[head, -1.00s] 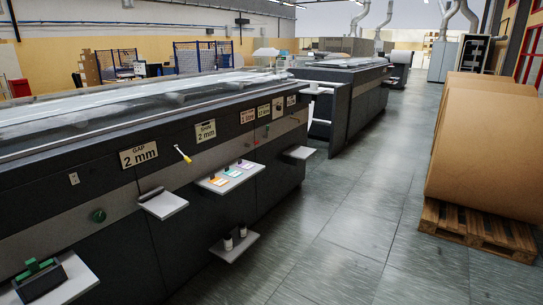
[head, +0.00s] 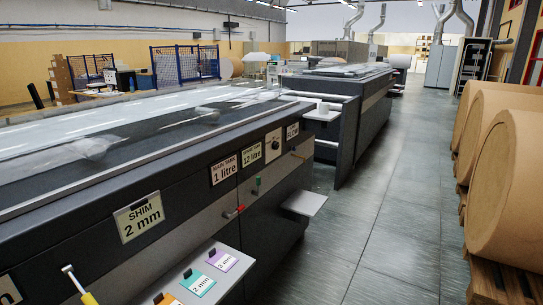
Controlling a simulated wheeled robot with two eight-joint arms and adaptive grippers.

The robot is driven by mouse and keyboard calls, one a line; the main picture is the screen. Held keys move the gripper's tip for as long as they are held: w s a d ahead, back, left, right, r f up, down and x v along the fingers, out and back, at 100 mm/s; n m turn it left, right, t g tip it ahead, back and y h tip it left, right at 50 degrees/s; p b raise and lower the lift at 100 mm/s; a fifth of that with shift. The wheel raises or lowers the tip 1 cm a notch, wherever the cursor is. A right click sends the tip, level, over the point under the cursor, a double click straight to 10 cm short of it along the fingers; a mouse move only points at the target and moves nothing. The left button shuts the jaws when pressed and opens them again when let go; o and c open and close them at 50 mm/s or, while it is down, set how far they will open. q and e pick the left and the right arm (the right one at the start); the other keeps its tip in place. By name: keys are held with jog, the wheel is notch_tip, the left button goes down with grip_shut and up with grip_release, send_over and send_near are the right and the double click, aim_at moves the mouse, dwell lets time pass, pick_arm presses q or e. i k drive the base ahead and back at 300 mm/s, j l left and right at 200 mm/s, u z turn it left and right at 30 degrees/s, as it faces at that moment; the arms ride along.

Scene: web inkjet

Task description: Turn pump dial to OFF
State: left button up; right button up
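A small white plate with a dark round knob (head: 273,145) is on the dark front panel of the long machine, right of the "12 litre" sign. It looks like a dial, but its label and pointer are too small to read, so I cannot tell its setting. Neither of my grippers is in view.
The panel carries "MAIN TANK 1 litre" (head: 224,171) and "12 litre" (head: 252,152) signs, a red handle (head: 234,211) and a green fitting (head: 257,187). A shelf with coloured cards (head: 201,283) and a small shelf (head: 305,203) jut out. Paper rolls (head: 515,180) stand right; the aisle (head: 385,220) is clear.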

aim_at(276, 145)
jog(key=i+l, duration=0.25)
jog(key=i, duration=0.25)
jog(key=i+l, duration=0.2)
jog(key=i, duration=0.3)
jog(key=i+l, duration=0.25)
jog(key=i, duration=0.2)
jog(key=i+j+u, duration=0.05)
